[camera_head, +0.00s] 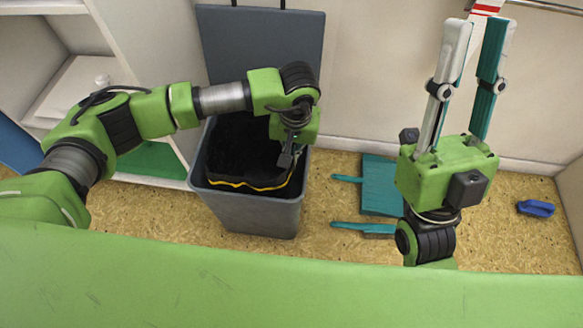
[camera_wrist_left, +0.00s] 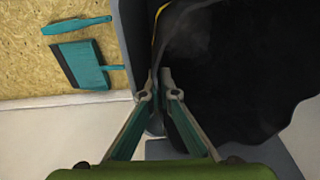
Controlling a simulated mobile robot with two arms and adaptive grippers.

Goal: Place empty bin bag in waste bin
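The grey waste bin (camera_head: 255,215) stands on the floor with its lid (camera_head: 262,42) raised against the wall. The black bin bag (camera_head: 238,150), with a yellow band along its edge, sits inside the bin opening; it fills the right of the left wrist view (camera_wrist_left: 235,70). My left gripper (camera_head: 286,158) points down at the bin's right inner side. In the left wrist view its fingertips (camera_wrist_left: 158,78) are close together beside the bag's edge and bin wall; whether they pinch the bag is unclear.
A teal dustpan (camera_head: 381,182) and a teal brush (camera_head: 365,229) lie on the floor right of the bin. A blue object (camera_head: 536,209) lies farther right. A white shelf (camera_head: 75,85) stands left of the bin, and the wall is behind it.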

